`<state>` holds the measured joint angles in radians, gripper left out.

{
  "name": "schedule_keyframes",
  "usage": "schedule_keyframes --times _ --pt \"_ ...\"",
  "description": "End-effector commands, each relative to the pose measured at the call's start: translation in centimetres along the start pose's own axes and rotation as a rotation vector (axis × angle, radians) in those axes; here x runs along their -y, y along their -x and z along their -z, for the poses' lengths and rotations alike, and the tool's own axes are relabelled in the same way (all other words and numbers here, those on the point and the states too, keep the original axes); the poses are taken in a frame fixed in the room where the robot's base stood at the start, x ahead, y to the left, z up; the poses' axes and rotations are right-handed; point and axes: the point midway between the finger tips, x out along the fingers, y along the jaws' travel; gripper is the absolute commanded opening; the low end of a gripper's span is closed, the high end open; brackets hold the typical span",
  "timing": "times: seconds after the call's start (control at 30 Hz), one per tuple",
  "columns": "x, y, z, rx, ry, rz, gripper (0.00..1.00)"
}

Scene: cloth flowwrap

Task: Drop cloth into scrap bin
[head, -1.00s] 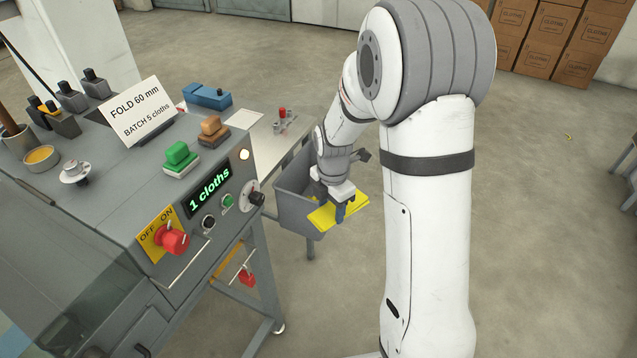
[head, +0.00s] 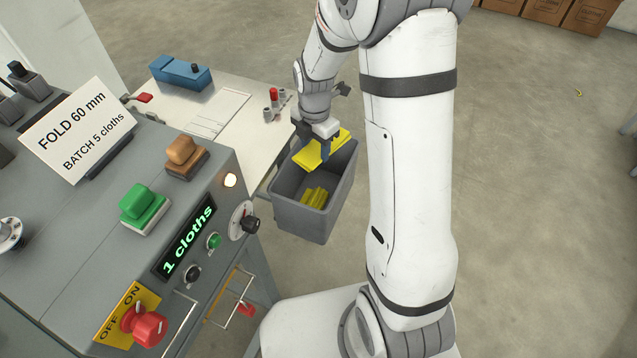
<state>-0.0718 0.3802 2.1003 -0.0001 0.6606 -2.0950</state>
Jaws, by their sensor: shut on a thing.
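A folded yellow cloth (head: 318,152) is held by my gripper (head: 326,152) above the far part of the grey scrap bin (head: 300,217). The bin is open at the top and stands beside the machine.
The grey machine (head: 75,240) on the left has a display reading "1 cloths", a red switch (head: 148,328) and green and orange buttons. A metal worktable (head: 225,115) adjoins the bin.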

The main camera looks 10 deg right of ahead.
Motion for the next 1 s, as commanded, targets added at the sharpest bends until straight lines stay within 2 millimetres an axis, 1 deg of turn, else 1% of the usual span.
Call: schedule_keyframes --times 0.03,0.2,0.4,0.5,0.73,0.77,1.0 --pt "0.1 -0.8 -0.1 0.0 -0.002 0.001 0.29" --pt "0.1 -2.9 -0.1 -0.001 -0.004 0.001 0.29" --pt "0.1 -4.9 -0.1 0.0 -0.004 0.001 0.29" --pt "0.1 -5.2 -0.2 0.0 -0.005 0.0 0.29" --pt "0.1 -5.1 -0.2 0.0 -0.005 0.0 0.29" --pt "0.1 -5.1 -0.2 0.0 -0.005 0.0 0.51" --pt "0.1 -5.1 -0.2 0.0 -0.005 0.0 0.71"
